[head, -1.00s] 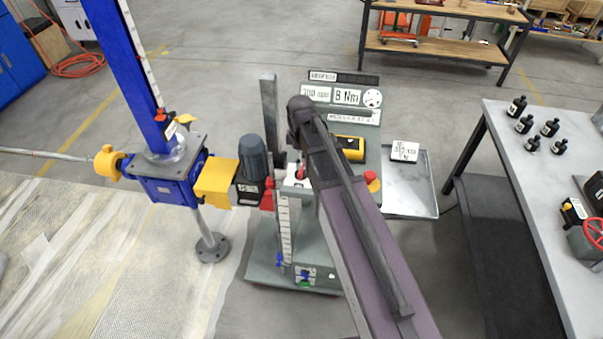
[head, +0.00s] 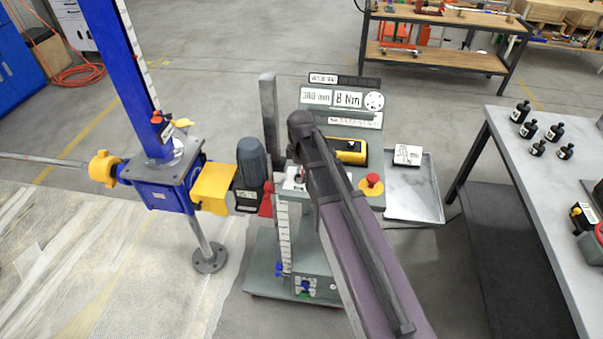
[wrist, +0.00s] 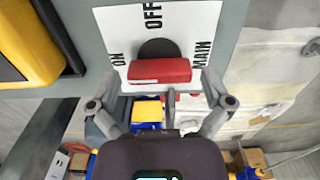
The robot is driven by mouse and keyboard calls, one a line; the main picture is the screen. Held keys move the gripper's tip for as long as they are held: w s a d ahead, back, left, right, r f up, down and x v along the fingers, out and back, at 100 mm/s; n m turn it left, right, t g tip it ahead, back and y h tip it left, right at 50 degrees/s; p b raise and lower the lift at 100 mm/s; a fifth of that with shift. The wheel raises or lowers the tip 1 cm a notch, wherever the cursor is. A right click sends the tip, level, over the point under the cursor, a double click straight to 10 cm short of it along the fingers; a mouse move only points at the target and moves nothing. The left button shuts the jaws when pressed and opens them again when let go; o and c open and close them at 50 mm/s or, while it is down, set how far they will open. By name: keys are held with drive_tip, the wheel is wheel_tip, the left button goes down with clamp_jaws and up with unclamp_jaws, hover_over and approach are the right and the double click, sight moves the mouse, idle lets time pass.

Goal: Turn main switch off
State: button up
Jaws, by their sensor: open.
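The main switch has a red handle (wrist: 160,71) on a dark round base (wrist: 158,48), set on a white plate (wrist: 185,25) marked ON, OFF and MAIN. The handle lies crosswise in the wrist view, with ON to its left, OFF above and MAIN to its right. My gripper (wrist: 157,92) is open, with one finger at each side of the handle. Both fingers look apart from it. In the head view part of the white plate (head: 291,183) shows left of my arm, which hides most of my gripper there.
A yellow box (head: 350,152) and a red stop button (head: 372,181) sit on the panel to the right of my arm. A grey motor (head: 252,160) and a blue screw jack (head: 165,185) stand to the left. A metal tray (head: 412,205) is at the right.

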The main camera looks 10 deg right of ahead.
drive_tip(key=c, duration=1)
drive_tip(key=shift+o, duration=0.2)
drive_tip(key=shift+m, duration=0.4)
drive_tip(key=m, duration=0.3)
drive_tip(key=shift+s, duration=0.1)
drive_tip(key=m, duration=0.4)
drive_tip(key=shift+m, duration=0.4)
drive_tip(key=m, duration=0.4)
drive_tip(key=shift+m, duration=0.3)
drive_tip(key=m, duration=0.4)
drive_tip(key=shift+m, duration=0.4)
